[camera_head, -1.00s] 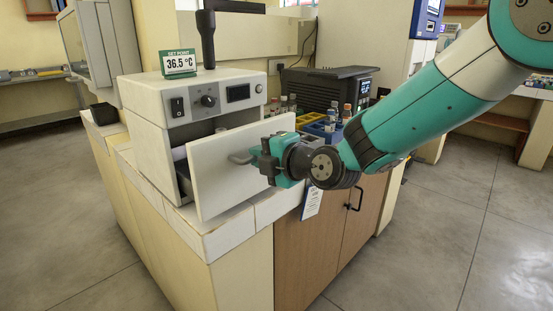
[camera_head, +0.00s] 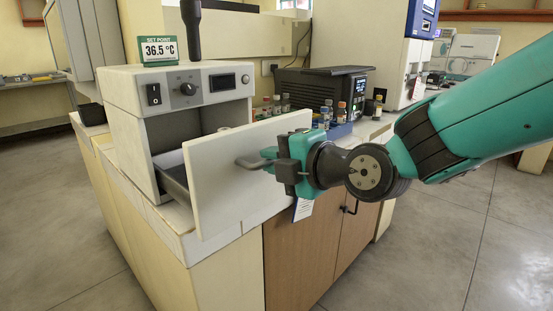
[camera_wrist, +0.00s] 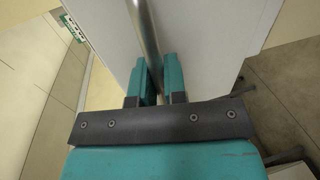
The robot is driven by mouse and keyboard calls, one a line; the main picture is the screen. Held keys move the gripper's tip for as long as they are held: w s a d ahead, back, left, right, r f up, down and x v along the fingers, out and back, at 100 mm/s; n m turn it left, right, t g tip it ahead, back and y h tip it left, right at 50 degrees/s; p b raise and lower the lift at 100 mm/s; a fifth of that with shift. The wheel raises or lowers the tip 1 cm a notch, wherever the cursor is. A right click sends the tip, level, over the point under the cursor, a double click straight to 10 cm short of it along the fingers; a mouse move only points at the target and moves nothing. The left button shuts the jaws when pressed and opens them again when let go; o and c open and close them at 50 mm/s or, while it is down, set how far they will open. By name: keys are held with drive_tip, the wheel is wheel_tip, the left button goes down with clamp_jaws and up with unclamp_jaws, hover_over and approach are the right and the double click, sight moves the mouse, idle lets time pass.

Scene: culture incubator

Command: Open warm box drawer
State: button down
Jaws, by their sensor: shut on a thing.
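The warm box (camera_head: 122,92) is a white cabinet with a dark switch, a knob and a small display on its front. Its drawer (camera_head: 225,190) is pulled well out, with a white front panel and a grey tray behind it. My gripper (camera_head: 270,162) is shut on the metal drawer handle (camera_head: 247,163) at the right of the panel. In the wrist view the handle bar (camera_wrist: 148,45) runs between the teal fingers (camera_wrist: 160,82). The inside of the tray is mostly hidden by the panel.
A set point sign (camera_head: 158,48) reading 36.5 °C stands on the box. Bottles and vials (camera_head: 342,112) in a rack and a black device (camera_head: 322,88) are to the right on the counter. Wooden cabinet doors (camera_head: 300,245) are below. The floor (camera_head: 430,250) at the right is clear.

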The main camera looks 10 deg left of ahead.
drive_tip(key=c, duration=1.2)
unclamp_jaws()
drive_tip(key=shift+d, duration=0.1)
drive_tip(key=b+v, duration=0.3)
drive_tip(key=v, duration=1.4)
drive_tip(key=shift+s+d, duration=0.1)
drive_tip(key=shift+d, duration=0.05)
